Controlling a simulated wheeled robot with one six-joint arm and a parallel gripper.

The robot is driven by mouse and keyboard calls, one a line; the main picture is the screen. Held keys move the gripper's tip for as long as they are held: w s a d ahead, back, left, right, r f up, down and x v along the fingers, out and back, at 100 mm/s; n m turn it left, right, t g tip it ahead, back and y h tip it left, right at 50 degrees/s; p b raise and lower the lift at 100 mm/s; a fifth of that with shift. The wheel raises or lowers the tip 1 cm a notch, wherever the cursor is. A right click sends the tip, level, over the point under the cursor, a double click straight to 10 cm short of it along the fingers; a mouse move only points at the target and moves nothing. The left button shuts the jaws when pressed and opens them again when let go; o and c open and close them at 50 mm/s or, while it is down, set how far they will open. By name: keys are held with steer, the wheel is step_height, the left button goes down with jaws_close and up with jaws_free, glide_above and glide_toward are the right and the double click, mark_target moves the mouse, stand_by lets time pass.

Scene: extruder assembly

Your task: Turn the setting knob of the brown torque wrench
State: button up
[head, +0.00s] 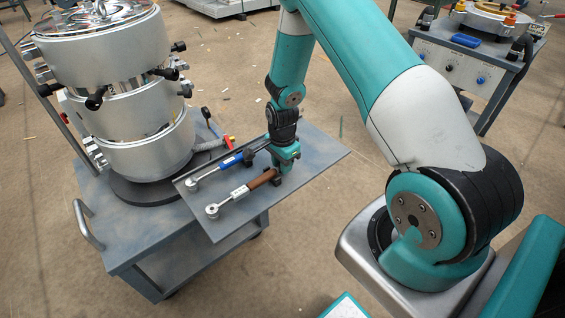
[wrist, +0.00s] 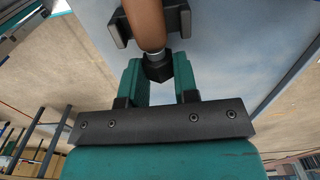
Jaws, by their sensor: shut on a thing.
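The brown torque wrench (head: 262,180) lies on the grey side shelf of the cart, its round ratchet head toward the lower left and its brown handle toward my gripper. My gripper (head: 281,163) is at the handle end. In the wrist view, the brown handle (wrist: 146,22) sits in a dark holder (wrist: 178,22), and the dark setting knob (wrist: 158,68) at its end lies between the two green fingers of my gripper (wrist: 160,78). The fingers are shut on the knob. The head view does not show the knob, as my gripper hides it.
A blue-handled wrench (head: 230,161) lies beside the brown one on the shelf (head: 232,222). A stacked metal extruder (head: 140,110) stands on the cart (head: 150,240) to the left. A red-handled tool (head: 227,140) lies behind. The shelf's right end is clear.

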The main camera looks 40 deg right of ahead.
steer(key=o, duration=0.7)
steer(key=shift+c, duration=0.2)
steer(key=shift+r, duration=0.1)
step_height(320, 180, up, 17)
steer(key=shift+r, duration=0.1)
steer(key=s+a+r+n+y+p, duration=0.1)
steer(key=s+a+r+n+p, duration=0.1)
steer(key=s+a+r+n, duration=0.35)
steer(key=s+a+r+n+y+p, duration=0.1)
steer(key=s+a+r+n+p, duration=0.1)
steer(key=a+r+n, duration=0.55)
steer(key=s+a+r+n+y+p, duration=0.1)
steer(key=s+a+r+n, duration=0.3)
steer(key=s+n, duration=0.2)
steer(key=s+a+r+n+y+p, duration=0.1)
steer(key=s+a+r+n, duration=0.4)
steer(key=s, duration=0.4)
steer(key=shift+s+a+n, duration=0.2)
steer(key=shift+s+n, duration=0.05)
steer(key=shift+n, duration=0.15)
